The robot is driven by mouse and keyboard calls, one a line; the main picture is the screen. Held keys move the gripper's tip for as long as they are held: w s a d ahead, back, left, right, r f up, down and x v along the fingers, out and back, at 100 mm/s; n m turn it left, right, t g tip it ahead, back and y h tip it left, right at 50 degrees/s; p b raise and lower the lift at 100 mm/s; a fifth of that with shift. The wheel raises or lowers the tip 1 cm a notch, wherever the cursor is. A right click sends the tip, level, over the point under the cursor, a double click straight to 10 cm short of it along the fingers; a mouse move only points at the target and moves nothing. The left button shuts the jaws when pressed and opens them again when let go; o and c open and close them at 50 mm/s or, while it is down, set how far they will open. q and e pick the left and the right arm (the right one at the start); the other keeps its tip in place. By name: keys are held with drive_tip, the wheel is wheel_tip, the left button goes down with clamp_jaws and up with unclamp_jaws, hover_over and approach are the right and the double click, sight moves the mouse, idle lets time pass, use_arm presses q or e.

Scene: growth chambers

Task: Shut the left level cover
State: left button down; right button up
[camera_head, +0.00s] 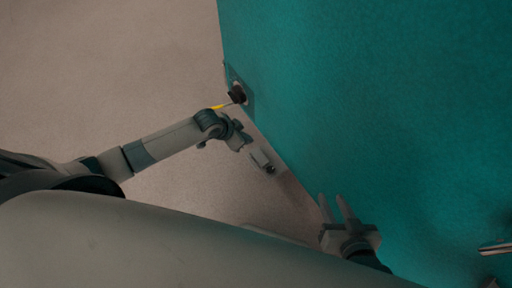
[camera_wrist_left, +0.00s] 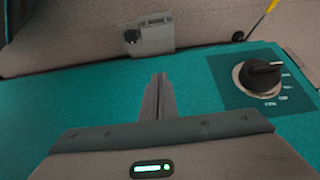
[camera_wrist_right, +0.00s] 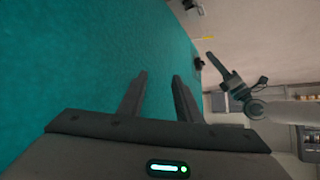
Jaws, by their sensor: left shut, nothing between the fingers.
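A large teal surface (camera_head: 370,110) fills the right of the head view; I cannot tell which part is the left level cover. My left gripper (camera_head: 246,139) is shut and empty beside the teal edge, and its fingers (camera_wrist_left: 158,78) lie together over a teal face in the left wrist view. A black knob (camera_wrist_left: 261,74) on a dark marked panel sits right of them; it also shows in the head view (camera_head: 237,93). My right gripper (camera_head: 334,198) is open and empty in front of the teal surface, its fingers (camera_wrist_right: 161,76) spread in the right wrist view.
A small grey box with a black round part (camera_head: 262,160) sits low by the teal edge; it shows in the left wrist view (camera_wrist_left: 150,37). A thin yellow piece (camera_wrist_left: 262,18) is near the knob. A metal bar (camera_head: 495,247) is at the right edge. Bare floor (camera_head: 110,70) lies left.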

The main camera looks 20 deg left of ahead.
use_arm(q)
drive_tip(key=shift+f, duration=0.1)
use_arm(e)
drive_tip(key=shift+w, duration=0.1)
